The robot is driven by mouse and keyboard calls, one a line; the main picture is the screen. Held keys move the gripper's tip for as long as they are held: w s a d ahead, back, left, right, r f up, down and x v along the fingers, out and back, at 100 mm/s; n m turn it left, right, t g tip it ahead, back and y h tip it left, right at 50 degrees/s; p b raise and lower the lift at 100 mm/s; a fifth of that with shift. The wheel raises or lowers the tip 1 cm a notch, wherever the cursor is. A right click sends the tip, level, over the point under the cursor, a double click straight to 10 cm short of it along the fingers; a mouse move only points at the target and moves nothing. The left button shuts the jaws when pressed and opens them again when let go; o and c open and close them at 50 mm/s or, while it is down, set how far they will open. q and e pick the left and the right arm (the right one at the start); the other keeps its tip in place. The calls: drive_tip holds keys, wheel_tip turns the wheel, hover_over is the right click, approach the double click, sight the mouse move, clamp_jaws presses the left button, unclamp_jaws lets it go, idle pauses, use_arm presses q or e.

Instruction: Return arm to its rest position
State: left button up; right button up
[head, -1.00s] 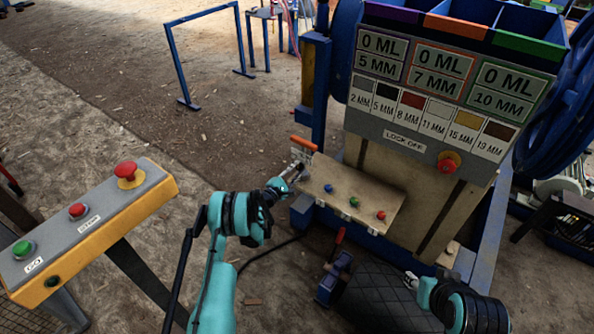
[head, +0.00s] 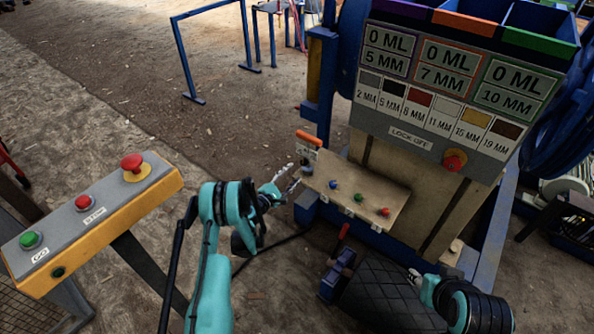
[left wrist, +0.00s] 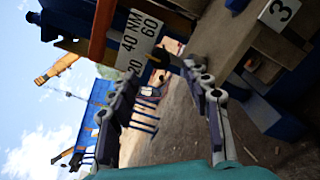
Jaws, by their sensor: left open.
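My teal left arm rises from the bottom of the head view, and its left gripper (head: 288,175) is beside the left end of the wooden button shelf (head: 365,200). In the left wrist view the two fingers of this gripper (left wrist: 163,75) are spread, with nothing held between them. An orange-handled lever (head: 309,138) stands just beyond the gripper in the head view. Its scale plate (left wrist: 140,40), marked 20, 40, 60 NM, shows past the fingertips in the wrist view. My right gripper (head: 414,279) is low at the right; its fingers are too small to judge.
A GO/STOP console (head: 90,220) with a red mushroom button (head: 132,166) stands left of my left arm. The crusher panel (head: 440,90) with a red lock-off knob (head: 454,161) rises behind the shelf.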

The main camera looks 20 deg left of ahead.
use_arm(q)
drive_tip(key=shift+s+a, duration=0.1)
drive_tip(key=shift+s, duration=0.15)
idle(0.3)
drive_tip(key=s+d+r+m+g, duration=0.15)
drive_tip(key=d+r+m, duration=0.25)
drive_tip(key=r, duration=0.5)
drive_tip(key=s+d+r+m+g, duration=0.1)
drive_tip(key=d+r+m+g, duration=0.25)
drive_tip(key=r, duration=0.45)
drive_tip(key=s+d+r+m+g+y, duration=0.1)
drive_tip(key=s+d+r+m, duration=0.1)
drive_tip(key=s+r+m, duration=0.3)
drive_tip(key=s+d+r+m+g, duration=0.1)
drive_tip(key=s+d+r, duration=0.2)
drive_tip(key=s, duration=0.4)
drive_tip(key=s+a+m+g+y, duration=0.1)
drive_tip(key=s+m, duration=0.1)
drive_tip(key=s, duration=0.6)
drive_tip(key=s+a+f+m+g+y, duration=0.1)
drive_tip(key=s+m+y, duration=0.1)
drive_tip(key=s, duration=0.7)
drive_tip(key=s+a+f+m+g+y, duration=0.1)
drive_tip(key=s+m+y, duration=0.1)
drive_tip(key=s, duration=0.6)
drive_tip(key=shift+s+a+m, duration=0.3)
drive_tip(key=shift+s+m, duration=0.1)
drive_tip(key=shift+m, duration=0.45)
